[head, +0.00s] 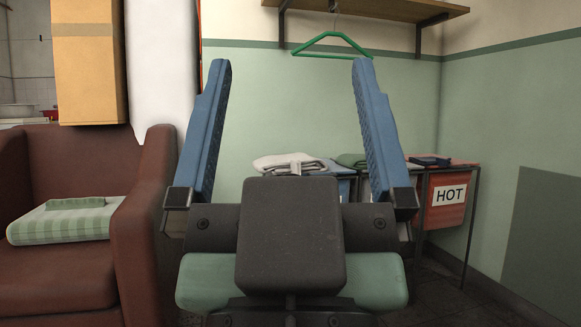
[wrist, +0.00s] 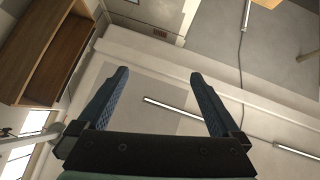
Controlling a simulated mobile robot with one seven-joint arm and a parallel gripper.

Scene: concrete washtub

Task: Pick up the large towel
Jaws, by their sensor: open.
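A green and white striped folded towel (head: 66,220) lies on the seat of the brown armchair at the left in the head view. A white folded cloth (head: 288,163) and a green folded cloth (head: 352,160) lie on top of the bins behind my gripper, partly hidden by it. I cannot tell for sure which is the large towel. My gripper (head: 291,64) is open and empty, its blue fingers pointing up in the head view. It also shows open in the wrist view (wrist: 158,75), which has no towel in it. My gripper is apart from all the cloths.
The brown armchair (head: 70,280) stands at the left, with a tall cardboard box (head: 90,60) behind it. An orange bin marked HOT (head: 448,195) stands at the right in a metal frame. A green hanger (head: 334,50) hangs below a wooden shelf (head: 375,10).

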